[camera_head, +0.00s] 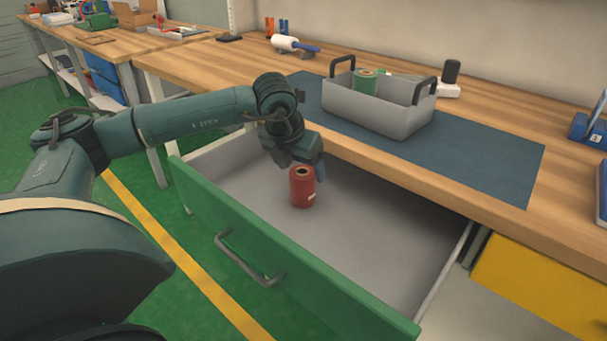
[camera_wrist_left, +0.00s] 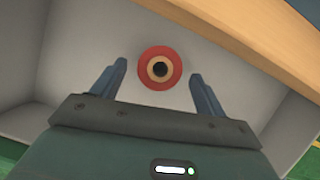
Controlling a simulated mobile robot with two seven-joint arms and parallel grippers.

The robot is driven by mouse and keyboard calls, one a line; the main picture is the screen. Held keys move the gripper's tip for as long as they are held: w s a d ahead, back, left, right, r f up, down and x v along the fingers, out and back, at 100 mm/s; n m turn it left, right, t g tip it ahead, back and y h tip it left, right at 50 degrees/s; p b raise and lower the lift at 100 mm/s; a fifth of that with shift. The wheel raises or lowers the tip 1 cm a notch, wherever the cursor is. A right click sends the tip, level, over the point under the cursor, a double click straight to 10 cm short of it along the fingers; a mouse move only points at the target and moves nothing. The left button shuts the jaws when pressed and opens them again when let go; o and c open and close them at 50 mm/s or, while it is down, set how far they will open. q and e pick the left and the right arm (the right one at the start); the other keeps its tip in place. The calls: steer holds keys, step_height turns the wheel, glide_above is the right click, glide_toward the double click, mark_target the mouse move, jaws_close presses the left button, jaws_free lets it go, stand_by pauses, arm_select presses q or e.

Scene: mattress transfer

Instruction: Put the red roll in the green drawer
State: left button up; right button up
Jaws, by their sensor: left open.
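The red roll (camera_head: 302,188) stands upright inside the open green drawer (camera_head: 270,258), on its grey floor. In the left wrist view the red roll (camera_wrist_left: 160,68) shows end-on, with its dark centre hole, just beyond the fingertips. My left gripper (camera_head: 308,165) is over the drawer, right beside and above the roll. In the left wrist view my left gripper (camera_wrist_left: 161,75) has its fingers spread, one on each side of the roll, with gaps between. My right gripper is not in view.
A grey tote (camera_head: 385,112) with a green roll (camera_head: 365,80) stands on a blue mat (camera_head: 480,155) on the wooden workbench (camera_head: 215,60). The bench edge overhangs the drawer's back. A yellow drawer front (camera_head: 540,285) is at the right. The drawer floor right of the roll is clear.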

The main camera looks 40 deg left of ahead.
arm_select(q)
steer(key=v, duration=0.6)
steer(key=shift+r+p, duration=0.25)
steer(key=shift+p, duration=0.1)
steer(key=shift+s, duration=0.15)
